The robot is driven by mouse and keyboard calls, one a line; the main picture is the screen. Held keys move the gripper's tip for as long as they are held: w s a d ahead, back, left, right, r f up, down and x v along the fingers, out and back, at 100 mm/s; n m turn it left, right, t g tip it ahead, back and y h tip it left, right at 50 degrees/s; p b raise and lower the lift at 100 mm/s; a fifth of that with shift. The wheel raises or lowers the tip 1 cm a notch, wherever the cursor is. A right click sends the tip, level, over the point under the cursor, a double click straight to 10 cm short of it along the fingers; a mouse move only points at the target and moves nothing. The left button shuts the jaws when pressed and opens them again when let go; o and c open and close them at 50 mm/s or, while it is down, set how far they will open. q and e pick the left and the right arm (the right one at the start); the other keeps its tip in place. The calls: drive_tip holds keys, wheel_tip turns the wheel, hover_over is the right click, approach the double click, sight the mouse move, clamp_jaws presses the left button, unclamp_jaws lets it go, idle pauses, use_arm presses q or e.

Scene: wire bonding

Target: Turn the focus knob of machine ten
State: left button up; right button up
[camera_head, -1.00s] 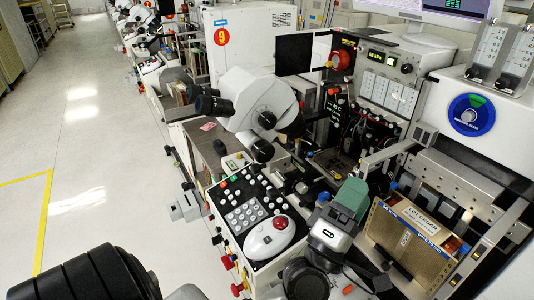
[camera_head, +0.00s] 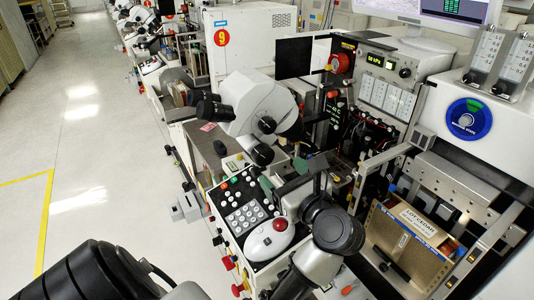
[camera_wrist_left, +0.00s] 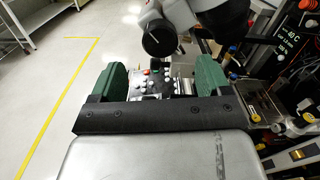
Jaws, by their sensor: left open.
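The white microscope (camera_head: 258,103) stands on the near bonding machine, its black eyepieces pointing left. Black round knobs sit on its side: an upper one (camera_head: 267,124) and a lower one (camera_head: 262,154). I cannot tell for certain which is the focus knob, and no number ten is readable. My left gripper (camera_head: 284,178) is just below and right of the lower knob, above the keypad panel. In the left wrist view its green fingers (camera_wrist_left: 158,80) are wide apart with nothing between them. A black knob (camera_wrist_left: 158,39) of the microscope shows beyond the fingers. My right gripper is not in view.
The keypad panel (camera_head: 240,210) and a white mouse-like control with a red ball (camera_head: 270,238) lie under my left arm. A labelled box (camera_head: 410,240) sits at right. A cabinet with a red number nine sign (camera_head: 221,37) stands behind. The floor aisle at left is clear.

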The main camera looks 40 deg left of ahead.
sight(266, 157)
use_arm(q)
drive_tip(key=p+x, duration=0.1)
drive_tip(key=x, duration=0.5)
drive_tip(key=shift+p, duration=0.4)
drive_tip(key=shift+w+a, duration=0.1)
drive_tip(key=shift+a, duration=0.4)
drive_tip(key=c, duration=0.9)
